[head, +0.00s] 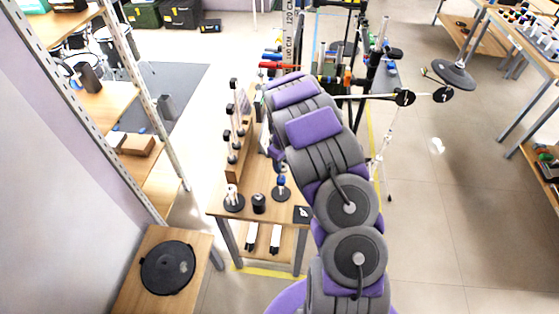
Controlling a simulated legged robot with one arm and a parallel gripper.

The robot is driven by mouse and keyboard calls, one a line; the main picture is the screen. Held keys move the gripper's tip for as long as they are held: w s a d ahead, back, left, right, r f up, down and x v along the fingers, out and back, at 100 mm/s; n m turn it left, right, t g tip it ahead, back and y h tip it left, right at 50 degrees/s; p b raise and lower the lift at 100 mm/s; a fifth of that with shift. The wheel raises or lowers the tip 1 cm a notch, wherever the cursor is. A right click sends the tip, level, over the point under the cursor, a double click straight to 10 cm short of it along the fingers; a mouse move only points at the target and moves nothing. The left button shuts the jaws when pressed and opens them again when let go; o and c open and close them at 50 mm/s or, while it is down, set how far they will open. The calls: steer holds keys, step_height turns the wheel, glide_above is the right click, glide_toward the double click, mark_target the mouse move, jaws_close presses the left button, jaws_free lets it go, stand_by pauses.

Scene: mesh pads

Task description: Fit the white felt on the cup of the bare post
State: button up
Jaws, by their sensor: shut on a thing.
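My purple and grey arm reaches from the bottom of the head view up over the table. A small purple and dark part at its left edge looks like my gripper (277,152). It is shut, but its fingertips and what they hold are too small or hidden to make out. I cannot pick out the white felt. Below it on the wooden table, a short post with a blue part (281,184) stands upright on a round black base. To its left, another black base (233,202) carries short pale posts. I cannot tell which post is the bare one.
A wooden rack (238,160) holding several dark and pale pieces stands on the table, left of my arm. A black cylinder (258,203) and a dark square (302,214) lie near the front. Shelving (100,105) is at left, stands with round pads (453,75) at right. The right floor is mostly clear.

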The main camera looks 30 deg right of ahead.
steer(key=shift+d+f, duration=0.1)
steer(key=shift+f, duration=0.05)
steer(key=shift+a, duration=0.9)
steer(key=shift+d, duration=1.05)
steer(key=shift+a, duration=0.45)
steer(key=shift+a, duration=0.15)
steer(key=shift+f, duration=2.3)
steer(key=o, duration=1.2)
